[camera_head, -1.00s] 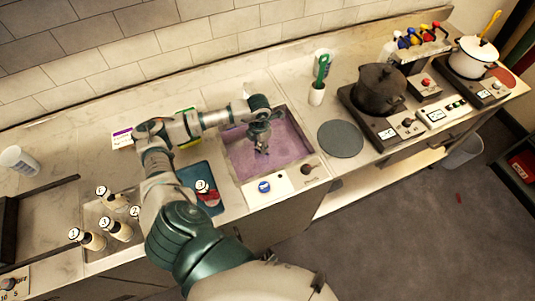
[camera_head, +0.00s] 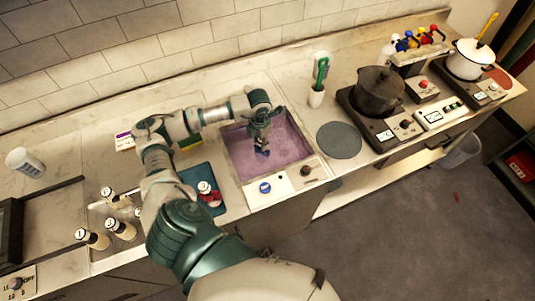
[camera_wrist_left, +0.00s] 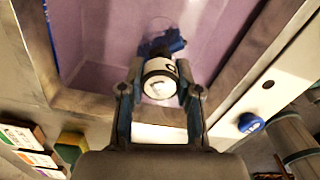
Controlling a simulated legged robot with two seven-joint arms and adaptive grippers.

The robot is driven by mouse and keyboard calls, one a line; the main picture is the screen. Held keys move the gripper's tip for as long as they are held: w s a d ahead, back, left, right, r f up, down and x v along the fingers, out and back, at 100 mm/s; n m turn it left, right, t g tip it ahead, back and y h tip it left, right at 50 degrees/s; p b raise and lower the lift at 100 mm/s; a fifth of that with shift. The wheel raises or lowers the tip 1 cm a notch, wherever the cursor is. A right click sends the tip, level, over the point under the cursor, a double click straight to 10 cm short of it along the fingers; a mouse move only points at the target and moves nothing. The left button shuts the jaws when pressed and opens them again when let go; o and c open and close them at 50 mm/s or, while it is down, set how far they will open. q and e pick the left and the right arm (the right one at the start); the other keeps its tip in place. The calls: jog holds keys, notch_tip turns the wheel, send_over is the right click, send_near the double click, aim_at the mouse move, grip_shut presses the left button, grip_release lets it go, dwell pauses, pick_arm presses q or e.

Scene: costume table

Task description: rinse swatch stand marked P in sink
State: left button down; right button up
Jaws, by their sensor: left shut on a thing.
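My left gripper (camera_head: 262,136) is over the sink (camera_head: 290,152), which has a purple inside. In the left wrist view the gripper (camera_wrist_left: 160,95) is shut on a white round-ended swatch stand (camera_wrist_left: 160,82). The stand's dark marking is only partly visible, so I cannot read its letter. A blue piece (camera_wrist_left: 174,42) shows at the stand's far end, inside the sink outline. I cannot tell whether it touches the sink floor. My right gripper is not in view.
Other swatch stands (camera_head: 92,238) stand at the left, and one with red (camera_head: 208,192) is on a blue mat (camera_head: 190,177). A blue knob (camera_head: 265,188) is on the sink's front panel. A dark pot (camera_head: 378,92) and grey disc (camera_head: 339,140) are to the right.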

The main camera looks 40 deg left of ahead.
pick_arm(q)
notch_tip(320, 180, up, 12)
jog(key=p, duration=0.6)
jog(key=shift+f+p, duration=0.2)
jog(key=shift+p, duration=0.2)
dwell(0.8)
